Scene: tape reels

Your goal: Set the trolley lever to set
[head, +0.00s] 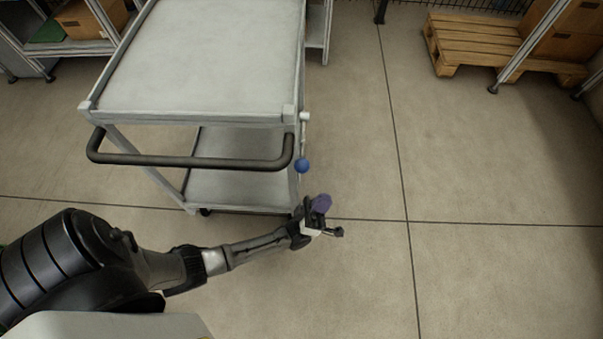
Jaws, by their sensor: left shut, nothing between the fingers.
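The grey trolley (206,58) stands left of centre, with a black push handle (190,160) along its near end. The trolley lever (302,165) shows as a blue knob on a thin light rod at the trolley's near right corner. My left gripper (321,204) is shut with nothing in it. It is below and slightly right of the blue knob in the picture, apart from it. My right gripper is not in view.
A wooden pallet (472,44) lies at the back right, beside a shelf with cardboard boxes (572,32). Another shelf with a box (88,18) is at the upper left. The concrete floor (480,170) to the right is clear.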

